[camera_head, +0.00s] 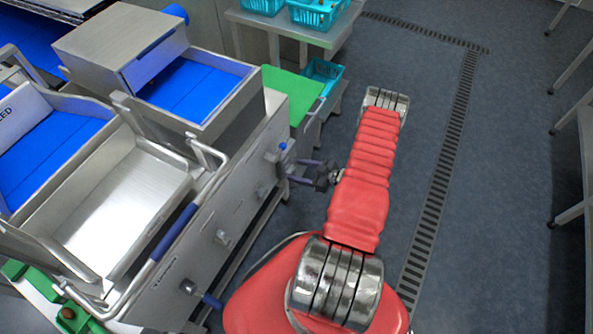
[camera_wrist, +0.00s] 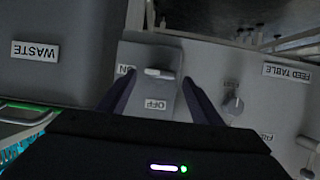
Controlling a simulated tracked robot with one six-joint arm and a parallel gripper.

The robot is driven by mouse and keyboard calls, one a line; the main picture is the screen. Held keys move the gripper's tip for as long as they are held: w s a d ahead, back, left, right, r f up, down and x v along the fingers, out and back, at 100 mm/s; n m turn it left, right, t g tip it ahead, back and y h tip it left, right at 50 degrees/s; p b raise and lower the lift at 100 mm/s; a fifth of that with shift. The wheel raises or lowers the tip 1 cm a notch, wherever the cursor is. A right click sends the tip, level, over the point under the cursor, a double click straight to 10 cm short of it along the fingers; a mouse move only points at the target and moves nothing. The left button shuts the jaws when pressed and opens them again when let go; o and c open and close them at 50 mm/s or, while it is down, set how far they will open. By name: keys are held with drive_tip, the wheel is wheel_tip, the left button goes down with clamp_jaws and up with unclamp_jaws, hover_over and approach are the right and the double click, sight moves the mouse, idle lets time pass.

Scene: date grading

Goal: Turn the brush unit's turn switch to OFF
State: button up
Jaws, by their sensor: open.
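The turn switch (camera_wrist: 160,73) shows in the wrist view on a small light plate, as a pale bar-shaped handle lying crosswise. An ON label (camera_wrist: 125,69) is at its left end and an OFF label (camera_wrist: 155,104) is below it; the handle lies in line with ON. My gripper (camera_wrist: 159,82) is open, one dark finger on each side of the switch plate, with the handle between the fingertips. I cannot tell whether a finger touches it. In the head view my gripper (camera_head: 298,171) is at the machine's side panel; the switch is hard to make out there.
The steel panel (camera_head: 186,261) carries other knobs, one of them (camera_wrist: 233,104) right of my gripper in the wrist view. WASTE (camera_wrist: 36,51) and FEED TABLE (camera_wrist: 287,72) labels flank the switch. A steel tray (camera_head: 140,190) lies left.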

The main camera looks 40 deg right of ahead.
drive_tip(key=shift+w+a+f, duration=0.2)
drive_tip(key=shift+w+f, duration=0.05)
drive_tip(key=shift+w, duration=0.3)
drive_tip(key=shift+c, duration=0.4)
drive_tip(key=c, duration=1)
